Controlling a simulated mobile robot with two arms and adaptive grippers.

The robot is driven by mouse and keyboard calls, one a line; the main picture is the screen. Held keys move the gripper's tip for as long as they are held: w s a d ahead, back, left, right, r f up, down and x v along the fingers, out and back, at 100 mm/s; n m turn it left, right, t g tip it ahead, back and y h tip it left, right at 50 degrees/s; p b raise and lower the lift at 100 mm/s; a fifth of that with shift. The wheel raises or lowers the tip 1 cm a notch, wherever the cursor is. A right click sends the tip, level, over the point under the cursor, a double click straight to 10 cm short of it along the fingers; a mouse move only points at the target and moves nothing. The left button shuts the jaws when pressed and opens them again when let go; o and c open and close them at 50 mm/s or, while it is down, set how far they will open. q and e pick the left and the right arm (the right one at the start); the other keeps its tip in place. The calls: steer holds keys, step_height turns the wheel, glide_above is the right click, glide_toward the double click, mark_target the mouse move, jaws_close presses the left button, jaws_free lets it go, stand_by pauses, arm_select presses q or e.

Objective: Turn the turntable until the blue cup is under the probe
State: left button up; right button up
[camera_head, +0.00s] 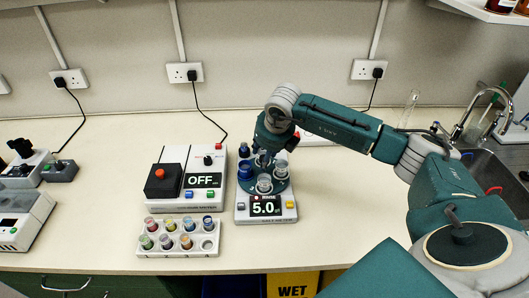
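The turntable (279,186) is a dark green disc on a white instrument (242,214) whose display reads 5.0. A dark blue cup (245,171) stands at its left side. Clear, pale cups stand at the front (264,184) and right (281,168) of the disc. Another small blue-topped item (244,150) shows behind the blue cup. My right gripper (263,156) comes down from above at the back of the turntable. Its fingertips are small and mixed with the cups, so I cannot tell its opening or contact. The probe cannot be made out clearly. My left gripper is out of view.
A white box (160,205) with an OFF display and a red button stands left of the turntable. A white rack (177,250) of coloured vials is in front of it. More instruments sit far left; a sink (492,168) is at right.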

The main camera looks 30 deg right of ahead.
steer(key=shift+w+f, duration=0.15)
steer(key=shift+f, duration=0.1)
jaws_close()
steer(key=shift+r, duration=0.1)
steer(key=shift+d, duration=0.1)
